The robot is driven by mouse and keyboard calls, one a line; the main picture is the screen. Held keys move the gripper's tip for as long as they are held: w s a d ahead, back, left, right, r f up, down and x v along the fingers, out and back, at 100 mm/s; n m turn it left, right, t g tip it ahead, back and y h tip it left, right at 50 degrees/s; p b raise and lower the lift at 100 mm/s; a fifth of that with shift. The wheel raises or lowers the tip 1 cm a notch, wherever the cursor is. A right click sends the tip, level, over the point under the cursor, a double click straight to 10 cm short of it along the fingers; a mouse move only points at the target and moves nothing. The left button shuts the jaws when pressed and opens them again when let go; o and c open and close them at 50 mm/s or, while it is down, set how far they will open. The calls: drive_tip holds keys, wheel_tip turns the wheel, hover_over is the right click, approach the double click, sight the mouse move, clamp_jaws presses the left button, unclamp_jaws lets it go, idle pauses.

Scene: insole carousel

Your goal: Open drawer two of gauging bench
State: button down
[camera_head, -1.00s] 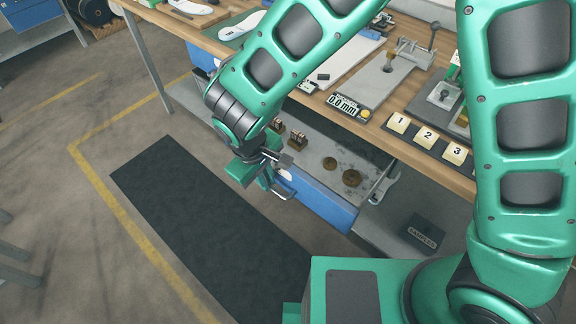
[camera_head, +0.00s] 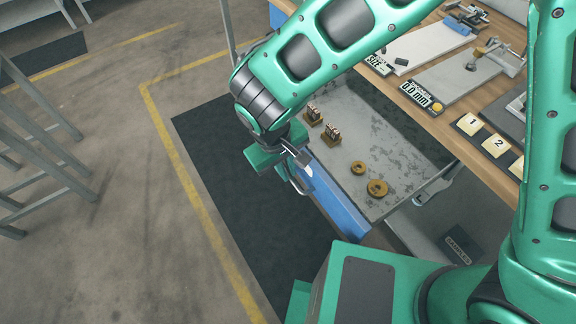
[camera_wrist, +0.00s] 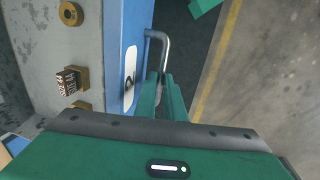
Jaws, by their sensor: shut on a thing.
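A drawer (camera_head: 375,140) with a blue front (camera_head: 337,196) stands pulled out from under the wooden bench top, its grey worn bottom in plain view. In the wrist view the blue front (camera_wrist: 136,30) carries a bent metal handle (camera_wrist: 160,36) and a white label (camera_wrist: 130,80), whose number I cannot make out clearly. My gripper (camera_head: 298,172) is at the front of the drawer, shut on the handle. In the wrist view its two green fingers (camera_wrist: 164,98) close around the handle's lower part.
Two brass rings (camera_head: 367,178) and two small brass blocks with dark pieces (camera_head: 323,123) lie in the drawer. Gauges and numbered tiles (camera_head: 482,133) stand on the bench top (camera_head: 455,135). A dark mat (camera_head: 225,165) covers clear floor before the drawer.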

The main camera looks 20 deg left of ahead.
drive_tip(key=c, duration=1.8)
unclamp_jaws()
drive_tip(key=shift+c, duration=0.2)
drive_tip(key=shift+r, duration=0.1)
wheel_tip(320, 180, up, 10)
drive_tip(key=s+a, duration=0.1)
drive_tip(key=shift+s+a+r, duration=0.15)
drive_tip(key=shift+a+r, duration=0.05)
drive_tip(key=shift+r, duration=0.05)
